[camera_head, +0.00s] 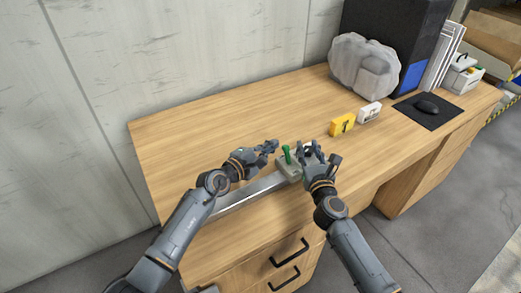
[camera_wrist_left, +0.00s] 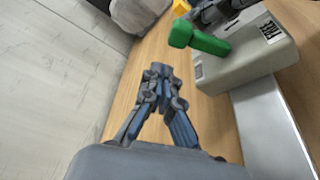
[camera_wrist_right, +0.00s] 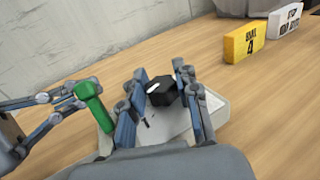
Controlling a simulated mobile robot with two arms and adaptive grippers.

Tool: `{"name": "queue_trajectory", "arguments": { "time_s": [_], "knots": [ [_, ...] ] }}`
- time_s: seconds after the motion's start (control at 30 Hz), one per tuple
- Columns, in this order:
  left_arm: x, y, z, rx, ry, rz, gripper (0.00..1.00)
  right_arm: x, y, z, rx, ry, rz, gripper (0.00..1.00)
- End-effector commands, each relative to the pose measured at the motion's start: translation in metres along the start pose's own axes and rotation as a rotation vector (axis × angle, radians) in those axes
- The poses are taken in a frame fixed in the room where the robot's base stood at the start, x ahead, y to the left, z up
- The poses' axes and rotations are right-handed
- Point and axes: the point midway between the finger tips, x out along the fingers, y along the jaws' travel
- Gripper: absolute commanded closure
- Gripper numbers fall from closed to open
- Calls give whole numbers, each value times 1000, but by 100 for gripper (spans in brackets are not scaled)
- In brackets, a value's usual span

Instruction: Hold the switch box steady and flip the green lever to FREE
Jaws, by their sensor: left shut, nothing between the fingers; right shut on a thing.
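The switch box (camera_head: 287,174) is a light grey box on the wooden desk; it also shows in the left wrist view (camera_wrist_left: 250,55). A green lever (camera_head: 286,155) stands up from its left side and shows in the right wrist view (camera_wrist_right: 91,97). My right gripper (camera_head: 310,150) is over the box's right part, shut on a black knob (camera_wrist_right: 162,91) on its top. My left gripper (camera_head: 273,146) is shut and empty, left of the lever and apart from it. A label on the box (camera_wrist_left: 270,29) is too small to read surely.
A metal strip (camera_head: 245,192) runs along the desk (camera_head: 190,146) left of the box. A yellow block (camera_head: 342,124) and a white block (camera_head: 369,112) stand to the right. A mouse on a black mat (camera_head: 431,114) lies further right. The left part of the desk is clear.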

Motion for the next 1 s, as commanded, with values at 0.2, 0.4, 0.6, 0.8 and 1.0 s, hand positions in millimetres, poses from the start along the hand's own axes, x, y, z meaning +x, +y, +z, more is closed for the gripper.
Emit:
{"name": "queue_trajectory", "arguments": {
  "time_s": [0.2, 0.4, 0.6, 0.8, 1.0],
  "knots": [
    [-8, 0, 20, -3, 0, 1, 100, 0, 0, -1, 1, 2, -1, 100],
    [-11, 0, 25, -2, 4, 0, 100, 0, 0, -1, 1, 2, -1, 100],
    [-11, 0, 25, -1, 4, -1, 100, 0, 0, -1, 1, 2, -1, 100],
    [-11, 0, 25, 6, 5, 1, 100, 0, 0, -1, 1, 2, -1, 100],
    [-11, 0, 27, 47, 5, 15, 100, 0, 0, -1, 1, 2, -1, 100]
  ]
}}
